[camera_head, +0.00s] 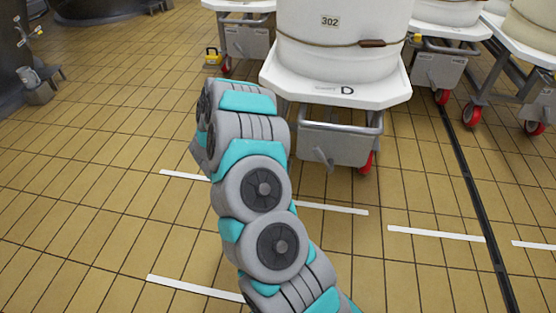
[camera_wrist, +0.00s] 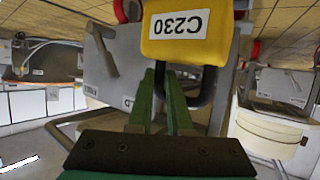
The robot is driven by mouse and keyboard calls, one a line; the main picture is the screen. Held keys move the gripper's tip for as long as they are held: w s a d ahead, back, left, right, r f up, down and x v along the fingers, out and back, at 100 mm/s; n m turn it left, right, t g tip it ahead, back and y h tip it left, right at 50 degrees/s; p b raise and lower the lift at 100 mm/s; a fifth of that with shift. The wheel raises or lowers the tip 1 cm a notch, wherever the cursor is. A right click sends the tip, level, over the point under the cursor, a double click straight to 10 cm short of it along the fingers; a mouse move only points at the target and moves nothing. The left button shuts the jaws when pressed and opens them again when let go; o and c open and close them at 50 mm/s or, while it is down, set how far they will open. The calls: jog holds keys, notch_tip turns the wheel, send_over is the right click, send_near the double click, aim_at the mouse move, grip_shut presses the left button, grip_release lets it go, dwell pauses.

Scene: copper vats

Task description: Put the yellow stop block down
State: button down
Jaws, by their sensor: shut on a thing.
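The yellow stop block (camera_wrist: 187,40) is at the top of the wrist view, with an upside-down "C230" label and a black loop handle (camera_wrist: 207,88). My gripper (camera_wrist: 162,72) has its two green fingers close together at the handle, shut on the block by it. The fingers partly cover the handle. Whether the block touches the floor cannot be told. In the head view my gripper and this block are hidden behind my arm. Another small yellow block with a dark handle (camera_head: 212,57) stands on the floor near a cart at the back.
A white vat marked 302 (camera_head: 340,30) stands on a wheeled cart (camera_head: 335,92) marked D, just beyond my arm. More carts (camera_head: 438,66) stand at the right. White dashes (camera_head: 436,234) and a dark drain line cross the tiles. The floor at left (camera_head: 80,150) is clear.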

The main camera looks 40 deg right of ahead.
jog(key=shift+w+f, duration=0.1)
jog(key=shift+f, duration=1.65)
jog(key=shift+f, duration=0.15)
jog(key=c, duration=0.8)
grip_release()
jog(key=shift+c, duration=0.2)
jog(key=shift+a+r, duration=0.25)
jog(key=shift+a, duration=0.05)
jog(key=v, duration=1.1)
jog(key=shift+a, duration=0.15)
jog(key=shift+o, duration=0.2)
jog(key=shift+r, duration=0.1)
